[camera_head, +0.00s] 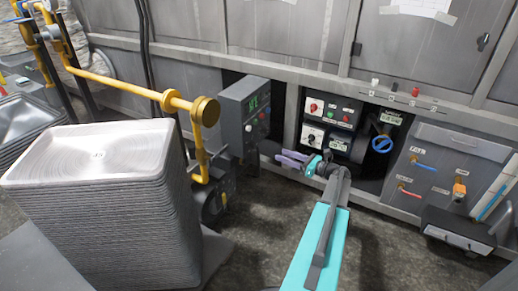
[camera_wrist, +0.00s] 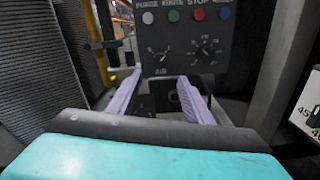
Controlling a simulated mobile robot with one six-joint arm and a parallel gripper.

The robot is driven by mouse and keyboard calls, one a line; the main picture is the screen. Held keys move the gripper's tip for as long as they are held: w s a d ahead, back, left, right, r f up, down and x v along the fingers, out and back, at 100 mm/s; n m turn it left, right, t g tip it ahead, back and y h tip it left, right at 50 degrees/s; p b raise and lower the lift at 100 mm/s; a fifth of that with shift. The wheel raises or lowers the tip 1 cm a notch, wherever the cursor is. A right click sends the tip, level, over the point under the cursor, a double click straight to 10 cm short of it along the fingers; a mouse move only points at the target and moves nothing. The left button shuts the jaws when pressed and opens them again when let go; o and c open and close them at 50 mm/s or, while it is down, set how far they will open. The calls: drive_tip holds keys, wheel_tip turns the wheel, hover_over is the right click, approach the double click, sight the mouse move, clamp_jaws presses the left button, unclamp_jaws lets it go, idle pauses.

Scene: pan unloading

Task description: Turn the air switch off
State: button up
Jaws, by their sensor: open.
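My gripper (camera_wrist: 158,78) is open, with nothing between its two purple fingers. It also shows in the head view (camera_head: 284,157), pointing left at the end of my turquoise arm. In the wrist view, the air switch (camera_wrist: 160,56) is a small rotary knob on a grey panel (camera_wrist: 180,31), with a label below that seems to read "AIR". It is ahead of the fingertips, which are apart from it. A second rotary knob (camera_wrist: 206,48) sits to its right. The grey control box (camera_head: 244,112) with a green display stands left of my gripper in the head view.
A tall stack of grey trays (camera_head: 110,200) stands at the left, with a yellow pipe (camera_head: 130,85) above it. Panels with a red knob (camera_head: 313,106) and a blue valve wheel (camera_head: 382,144) are behind and right of my gripper. The floor (camera_head: 255,230) between stack and arm is clear.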

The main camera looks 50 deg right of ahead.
sight(256, 146)
drive_tip(key=b+x, duration=0.4)
drive_tip(key=x, duration=0.9)
drive_tip(key=shift+w, duration=0.2)
